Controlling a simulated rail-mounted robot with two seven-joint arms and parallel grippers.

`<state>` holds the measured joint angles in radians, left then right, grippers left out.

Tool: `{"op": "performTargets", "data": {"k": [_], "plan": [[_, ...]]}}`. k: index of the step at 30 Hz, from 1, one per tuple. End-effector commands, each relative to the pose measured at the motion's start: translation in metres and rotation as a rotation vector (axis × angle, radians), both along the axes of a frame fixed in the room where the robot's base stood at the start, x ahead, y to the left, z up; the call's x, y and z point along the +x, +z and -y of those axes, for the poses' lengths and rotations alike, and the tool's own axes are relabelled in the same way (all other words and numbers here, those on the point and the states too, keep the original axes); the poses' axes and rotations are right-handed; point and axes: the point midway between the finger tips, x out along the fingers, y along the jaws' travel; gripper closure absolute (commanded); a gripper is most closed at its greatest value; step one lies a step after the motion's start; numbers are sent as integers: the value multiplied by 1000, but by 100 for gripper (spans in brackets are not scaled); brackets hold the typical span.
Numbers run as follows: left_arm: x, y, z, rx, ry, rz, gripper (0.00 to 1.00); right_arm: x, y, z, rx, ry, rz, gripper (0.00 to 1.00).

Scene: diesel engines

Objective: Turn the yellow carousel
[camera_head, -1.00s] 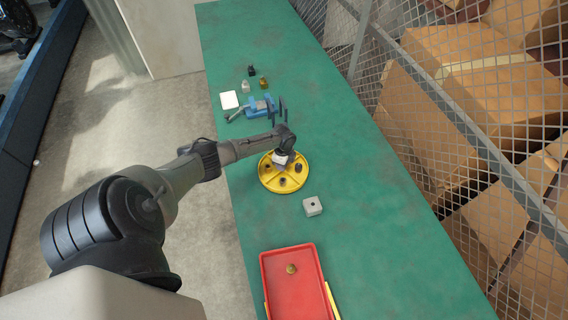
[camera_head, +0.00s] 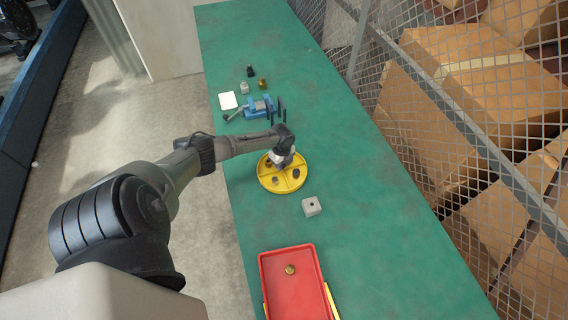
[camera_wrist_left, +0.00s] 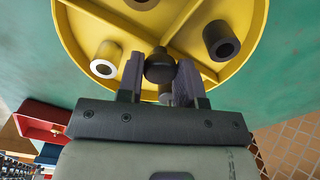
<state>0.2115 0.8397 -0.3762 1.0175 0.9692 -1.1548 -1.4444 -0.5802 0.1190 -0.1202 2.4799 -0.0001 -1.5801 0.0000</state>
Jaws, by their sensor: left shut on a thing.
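The yellow carousel (camera_head: 284,187) is a round divided tray lying on the green bench. Its compartments hold small cylindrical parts, among them a dark one (camera_wrist_left: 221,40) and a grey one with a light ring end (camera_wrist_left: 106,60). My left gripper (camera_head: 284,160) reaches down over the carousel. In the left wrist view its two fingers (camera_wrist_left: 160,75) are shut on a dark round knob (camera_wrist_left: 160,63) that stands where the dividers seem to meet. The fingers partly hide the near side of the carousel. My right gripper is not in view.
A grey block with a hole (camera_head: 312,206) sits near the carousel. A red tray (camera_head: 293,254) with a brass part (camera_head: 290,269) lies at the front. A blue vise (camera_head: 257,108), a white square (camera_head: 228,101) and small bottles stand behind. A wire mesh fence borders the right.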

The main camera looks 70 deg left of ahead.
Motion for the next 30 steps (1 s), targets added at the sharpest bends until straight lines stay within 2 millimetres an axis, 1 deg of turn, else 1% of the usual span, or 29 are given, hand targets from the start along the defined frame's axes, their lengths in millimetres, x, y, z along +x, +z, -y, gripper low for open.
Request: {"op": "performTargets", "data": {"k": [9,24,25,30], "plan": [[-2,1,-2,0,-42,2,100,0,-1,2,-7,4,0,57],[-3,1,-2,-1,-48,1,100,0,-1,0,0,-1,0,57],[-3,1,-2,-1,-48,1,64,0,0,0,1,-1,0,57],[-3,1,-3,-1,-47,1,47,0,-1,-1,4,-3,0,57]]}}
